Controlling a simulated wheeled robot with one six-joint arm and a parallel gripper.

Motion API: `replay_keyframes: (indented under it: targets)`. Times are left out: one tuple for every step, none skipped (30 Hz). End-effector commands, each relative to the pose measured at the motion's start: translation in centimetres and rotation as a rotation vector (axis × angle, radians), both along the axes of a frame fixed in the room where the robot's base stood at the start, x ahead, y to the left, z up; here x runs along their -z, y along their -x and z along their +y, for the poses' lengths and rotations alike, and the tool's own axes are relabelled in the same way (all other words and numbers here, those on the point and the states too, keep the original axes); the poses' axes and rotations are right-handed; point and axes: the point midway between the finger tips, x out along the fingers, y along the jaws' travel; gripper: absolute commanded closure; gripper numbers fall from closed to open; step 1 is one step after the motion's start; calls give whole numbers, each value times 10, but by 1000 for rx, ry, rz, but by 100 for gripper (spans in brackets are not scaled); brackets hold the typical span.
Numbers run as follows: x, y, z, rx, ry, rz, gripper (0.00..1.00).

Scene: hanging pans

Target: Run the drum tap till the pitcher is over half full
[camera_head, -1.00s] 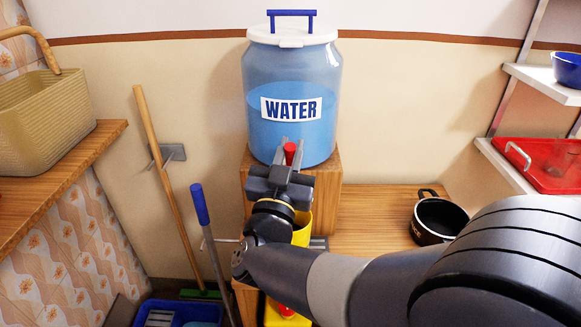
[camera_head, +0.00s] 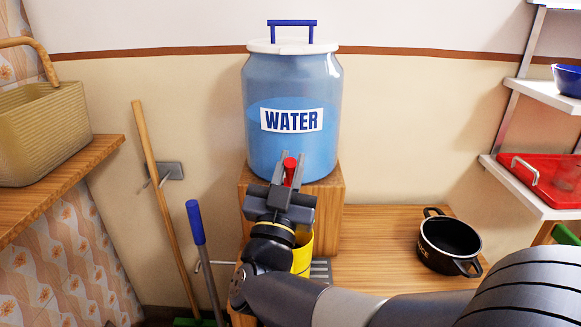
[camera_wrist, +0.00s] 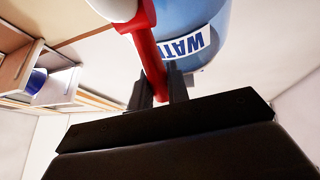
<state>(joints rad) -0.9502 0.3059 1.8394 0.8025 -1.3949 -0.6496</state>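The water drum (camera_head: 292,80) is a clear blue jar with a WATER label, on a wooden block; it also shows in the wrist view (camera_wrist: 215,18). Its red tap handle (camera_head: 290,171) stands between the fingers of my gripper (camera_head: 288,170). In the wrist view, the red handle (camera_wrist: 150,55) runs down between both fingers (camera_wrist: 160,88) with little or no gap, so my gripper looks shut on it. The yellow pitcher (camera_head: 303,254) is below, partly hidden behind my wrist. Its inside, the tap's outlet and any stream are hidden.
A black pot (camera_head: 449,245) sits on the wooden counter (camera_head: 370,262) at right. A grey grate (camera_head: 320,269) is beside the pitcher. A broom (camera_head: 160,200) and a blue-handled tool (camera_head: 196,222) lean at left. A basket (camera_head: 45,135) and a red tray (camera_head: 550,180) are on shelves.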

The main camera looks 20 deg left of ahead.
Motion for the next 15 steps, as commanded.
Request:
replay_keyframes:
  targets:
    - [0,0,0,0,0,0,80]
    - [0,0,0,0,0,0,78]
    - [0,0,0,0,0,0,74]
    - [0,0,0,0,0,0,72]
    - [0,0,0,0,0,0,70]
    - [0,0,0,0,0,0,66]
    - [0,0,0,0,0,0,64]
    - [0,0,0,0,0,0,64]
    - [0,0,0,0,0,0,64]
    - [0,0,0,0,0,0,64]
    - [0,0,0,0,0,0,64]
    - [0,0,0,0,0,0,64]
    - [0,0,0,0,0,0,64]
    - [0,0,0,0,0,0,64]
    - [1,2,0,-1,1,1,64]
